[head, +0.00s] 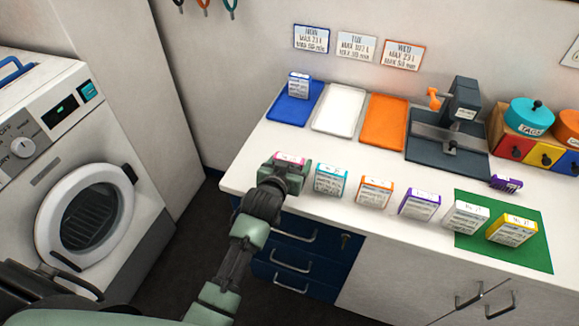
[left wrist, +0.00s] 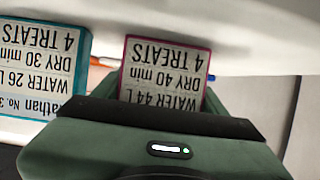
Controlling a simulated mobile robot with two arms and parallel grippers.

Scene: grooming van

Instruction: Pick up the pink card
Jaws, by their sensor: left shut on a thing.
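The pink card (head: 290,157) stands at the left end of a row of cards near the counter's front edge; most of it is hidden behind my left gripper in the head view. In the left wrist view the pink card (left wrist: 165,75) shows upside-down print, with a pink border, between the fingers. My left gripper (head: 284,172) is shut on the pink card; it also shows in the left wrist view (left wrist: 160,112). I cannot tell whether the card touches the counter. My right gripper is in neither view.
A teal card (head: 330,180) stands close to the right of the pink one. Orange (head: 375,192), purple (head: 418,204), white and yellow cards follow along the front. Blue, white (head: 340,110) and orange trays (head: 381,122) lie behind. A washer (head: 80,170) stands left.

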